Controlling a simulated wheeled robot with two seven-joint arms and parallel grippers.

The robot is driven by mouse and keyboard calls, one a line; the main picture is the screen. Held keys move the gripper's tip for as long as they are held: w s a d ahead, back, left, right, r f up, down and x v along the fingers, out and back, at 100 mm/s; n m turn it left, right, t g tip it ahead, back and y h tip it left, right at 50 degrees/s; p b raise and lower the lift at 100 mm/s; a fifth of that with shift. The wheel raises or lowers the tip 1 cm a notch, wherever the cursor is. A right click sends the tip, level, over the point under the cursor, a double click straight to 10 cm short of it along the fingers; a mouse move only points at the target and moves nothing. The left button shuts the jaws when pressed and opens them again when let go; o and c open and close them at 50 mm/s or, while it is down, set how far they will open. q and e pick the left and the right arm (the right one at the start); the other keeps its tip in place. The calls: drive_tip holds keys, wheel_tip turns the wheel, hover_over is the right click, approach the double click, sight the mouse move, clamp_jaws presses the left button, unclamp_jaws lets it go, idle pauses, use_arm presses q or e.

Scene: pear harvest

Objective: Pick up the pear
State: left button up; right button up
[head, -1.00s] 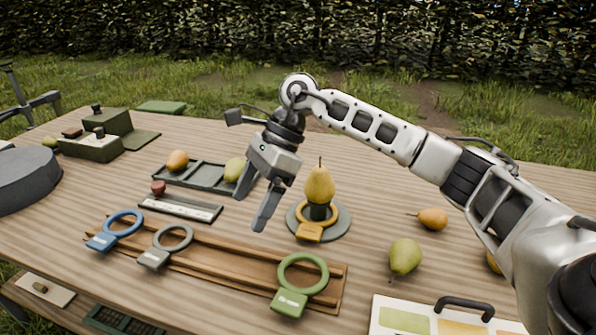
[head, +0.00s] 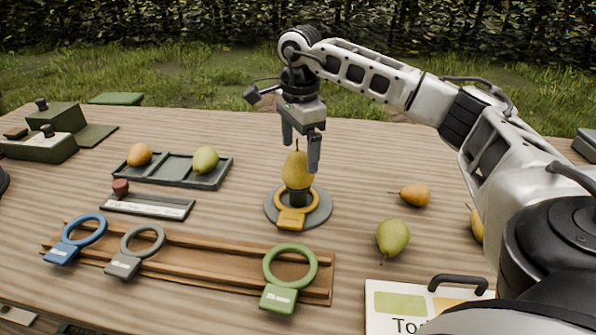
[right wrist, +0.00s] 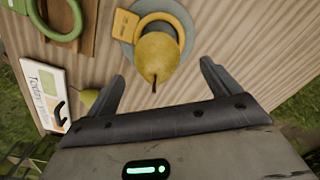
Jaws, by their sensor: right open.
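A yellow pear (head: 298,168) stands upright on a dark pedestal in the middle of a round grey base (head: 318,214). A yellow sizing ring (head: 292,219) lies around the pedestal below the pear. My right gripper (head: 300,152) is open, pointing down, with its fingers at the pear's upper part in the head view. In the right wrist view the pear (right wrist: 157,56) shows ahead of and between the open fingers (right wrist: 162,80), with no clear contact. My left gripper is not in view.
A wooden rack (head: 190,262) holds blue, grey and green rings in front. A green pear (head: 393,238) and an orange-yellow one (head: 415,194) lie to the right. A divided tray (head: 182,172) with two fruits stands left. A sign board (head: 380,300) is at front right.

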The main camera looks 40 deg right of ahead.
sight(299, 168)
wheel_tip(299, 168, down, 6)
drive_tip(key=shift+s+a+r, duration=0.1)
drive_tip(key=shift+s+r, duration=0.05)
drive_tip(key=shift+r, duration=0.05)
drive_tip(key=c, duration=1.1)
drive_tip(key=shift+c, duration=0.6)
drive_tip(key=shift+r, duration=0.15)
